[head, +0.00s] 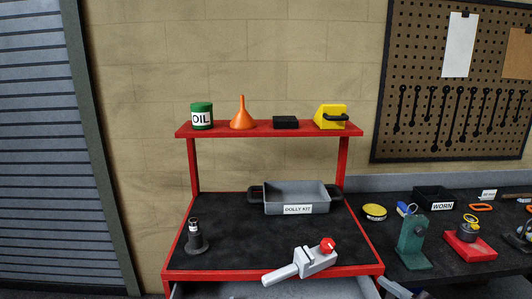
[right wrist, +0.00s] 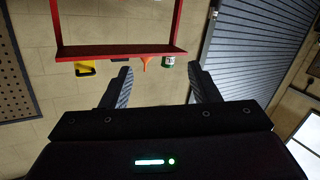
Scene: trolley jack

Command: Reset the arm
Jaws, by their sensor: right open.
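My right gripper (right wrist: 161,88) shows only in the right wrist view. Its two dark fingers are wide apart with nothing between them. That view is upside down, with the red shelf (right wrist: 120,51) beyond the fingertips and apart from them. My left gripper is in neither view. In the head view, a dark jack-like post (head: 195,240) stands upright at the left of the red cart's black top (head: 235,230). A light grey device with a red knob (head: 312,261) lies at the cart's front edge, partly over the rim.
A grey "DOLLY KIT" tray (head: 292,196) sits at the back of the cart top. The shelf above holds an oil can (head: 201,116), orange funnel (head: 242,115), black box (head: 286,122) and yellow case (head: 328,115). A cluttered dark bench (head: 400,262) adjoins right. The cart's middle is clear.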

